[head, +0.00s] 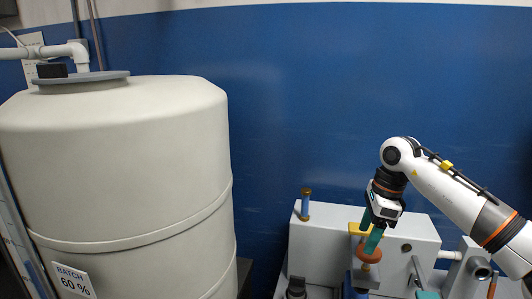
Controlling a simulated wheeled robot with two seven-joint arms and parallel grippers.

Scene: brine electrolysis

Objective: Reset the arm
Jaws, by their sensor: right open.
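My right arm comes in from the right and bends downward at a joint. My right gripper (371,237), with teal fingers, points down in front of a white box-shaped unit (325,240). Its jaws are open. An orange round knob (368,254) sits right at the fingertips, and I cannot tell whether they touch it. A yellow piece (356,229) shows just behind the fingers. My left gripper is not in view.
A large cream tank (120,165) labelled "BATCH 60 %" fills the left side. Grey fittings (480,270) crowd the lower right. Space before the blue wall (300,90) is clear.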

